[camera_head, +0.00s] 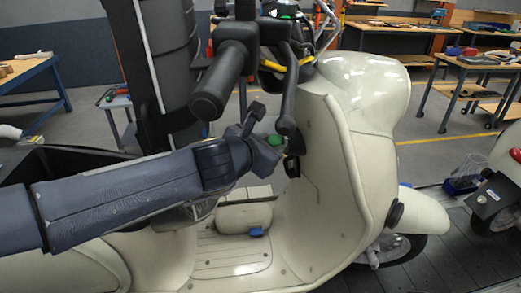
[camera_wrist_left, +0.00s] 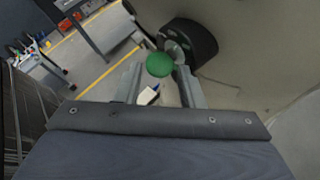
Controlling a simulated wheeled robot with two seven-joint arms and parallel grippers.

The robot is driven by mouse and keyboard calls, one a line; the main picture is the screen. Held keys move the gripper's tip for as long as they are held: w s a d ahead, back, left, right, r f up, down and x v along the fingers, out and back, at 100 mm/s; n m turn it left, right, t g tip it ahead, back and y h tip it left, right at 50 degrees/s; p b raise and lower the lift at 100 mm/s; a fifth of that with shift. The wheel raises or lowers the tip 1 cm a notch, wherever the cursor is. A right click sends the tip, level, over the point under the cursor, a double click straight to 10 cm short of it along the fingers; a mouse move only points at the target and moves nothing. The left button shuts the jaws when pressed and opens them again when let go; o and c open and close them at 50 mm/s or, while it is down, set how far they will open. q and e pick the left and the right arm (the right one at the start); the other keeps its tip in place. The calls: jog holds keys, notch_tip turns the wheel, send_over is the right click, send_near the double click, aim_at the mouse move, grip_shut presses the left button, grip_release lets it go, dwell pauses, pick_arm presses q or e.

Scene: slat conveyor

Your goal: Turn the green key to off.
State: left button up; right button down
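The green key (camera_head: 275,140) sits at the inner front panel of the cream scooter (camera_head: 340,150), below the handlebar. In the left wrist view, its round green head (camera_wrist_left: 159,65) is beside a black lock housing (camera_wrist_left: 192,42) with a silvery face. My left gripper (camera_head: 264,136) reaches in from the left, close to the key. In the left wrist view, its two fingers (camera_wrist_left: 160,78) are apart, with the green head between their tips. A gap seems to show beside the head; I cannot tell whether either finger touches it. My right gripper is not in view.
The black handlebar grip (camera_head: 222,80) and a lever (camera_head: 289,95) hang close above my left gripper. The scooter's front panel stands just right of it. Workbenches (camera_head: 475,65) stand at the back, and part of another scooter (camera_head: 505,165) shows at the right.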

pick_arm(q)
jog(key=shift+w+d+f, duration=0.15)
jog(key=shift+w+d, duration=0.05)
jog(key=shift+w, duration=0.3)
